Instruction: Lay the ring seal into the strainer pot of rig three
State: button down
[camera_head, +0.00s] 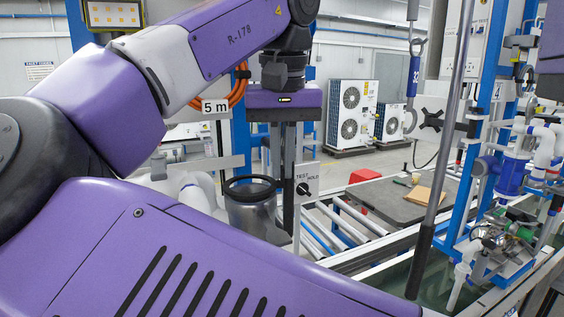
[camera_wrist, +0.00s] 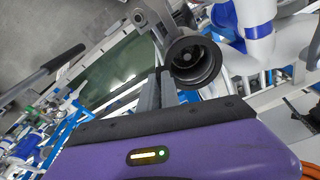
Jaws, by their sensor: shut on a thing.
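The ring seal (camera_head: 252,181) is a thin black ring in the head view. My gripper (camera_head: 283,183) points straight down, its fingers shut on the right edge of the ring. The strainer pot (camera_head: 250,214) is a grey metal cup directly below. The ring lies level over its mouth; I cannot tell whether it touches the rim. In the wrist view my gripper's fingers (camera_wrist: 164,82) reach up to the dark ring (camera_wrist: 172,64), with the round pot mouth seen through it. My arm hides the pot's lower part.
A panel with a TEST/HOLD knob (camera_head: 304,187) stands close right of the fingers. White rollers (camera_head: 345,222) run behind. A grey upright pole (camera_head: 442,150) and a rig of pipes and valves (camera_head: 510,200) stand at right. A grey mat (camera_head: 385,202) holds small items.

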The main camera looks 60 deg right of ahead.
jog(key=shift+f, duration=0.5)
jog(key=c, duration=1.8)
grip_release()
jog(key=shift+c, duration=0.2)
jog(key=shift+r, duration=0.15)
jog(key=shift+r, duration=3.6)
